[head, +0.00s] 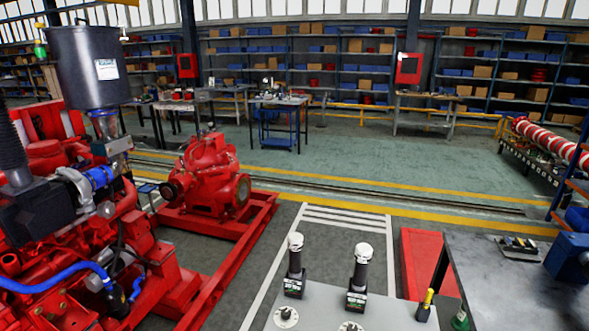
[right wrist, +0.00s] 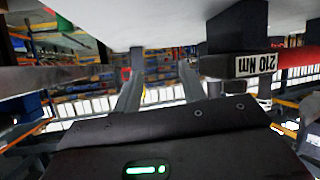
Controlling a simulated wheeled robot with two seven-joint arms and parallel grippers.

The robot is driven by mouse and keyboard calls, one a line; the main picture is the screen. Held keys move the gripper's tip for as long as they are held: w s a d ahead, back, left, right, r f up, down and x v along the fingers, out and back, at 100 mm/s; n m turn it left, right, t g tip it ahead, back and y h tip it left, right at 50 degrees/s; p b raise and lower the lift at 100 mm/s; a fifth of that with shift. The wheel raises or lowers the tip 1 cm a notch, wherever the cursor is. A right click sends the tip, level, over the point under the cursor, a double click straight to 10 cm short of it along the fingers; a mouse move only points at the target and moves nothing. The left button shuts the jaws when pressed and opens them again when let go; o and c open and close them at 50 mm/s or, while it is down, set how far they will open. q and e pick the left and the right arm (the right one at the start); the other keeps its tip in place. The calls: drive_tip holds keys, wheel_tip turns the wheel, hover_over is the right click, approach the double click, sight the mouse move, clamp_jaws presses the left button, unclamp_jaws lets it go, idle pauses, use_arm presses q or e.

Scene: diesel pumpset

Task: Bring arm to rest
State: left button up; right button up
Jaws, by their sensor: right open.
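My right gripper (right wrist: 160,78) shows in the right wrist view with its two fingers apart and nothing between them. Just right of the fingers is a dark block with a white label reading "210 Nm" (right wrist: 256,65), upside down in this view. A red part (right wrist: 298,58) adjoins the label. A pale flat surface fills the top of that view, close to the fingers. Neither gripper shows in the head view, and my left gripper is in no view.
In the head view a pale bench top (head: 320,308) carries two upright black tools with silver heads (head: 295,266) (head: 360,277). A dark table (head: 500,290) stands right of it. The red pumpset (head: 210,180) is at left. Open floor (head: 330,155) lies beyond.

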drive_tip(key=s+a+r+g, duration=0.1)
drive_tip(key=s+a+g, duration=0.25)
drive_tip(key=s, duration=0.45)
drive_tip(key=s+a+r+n+g, duration=0.1)
drive_tip(key=s+a+g, duration=0.25)
drive_tip(key=s, duration=0.55)
drive_tip(key=s+a+r+g, duration=0.2)
drive_tip(key=s+a, duration=0.2)
drive_tip(key=s, duration=0.4)
wheel_tip(320, 180, down, 30)
drive_tip(key=s+f+g+b, duration=0.1)
drive_tip(key=s+g+b, duration=0.1)
drive_tip(key=s+d+f+g+b, duration=0.1)
drive_tip(key=s+d+f+b, duration=0.1)
drive_tip(key=s+f, duration=1.3)
drive_tip(key=shift+s+d+f+n+y, duration=0.2)
drive_tip(key=shift+s+d+n+y, duration=0.1)
drive_tip(key=shift+s+d+n, duration=0.15)
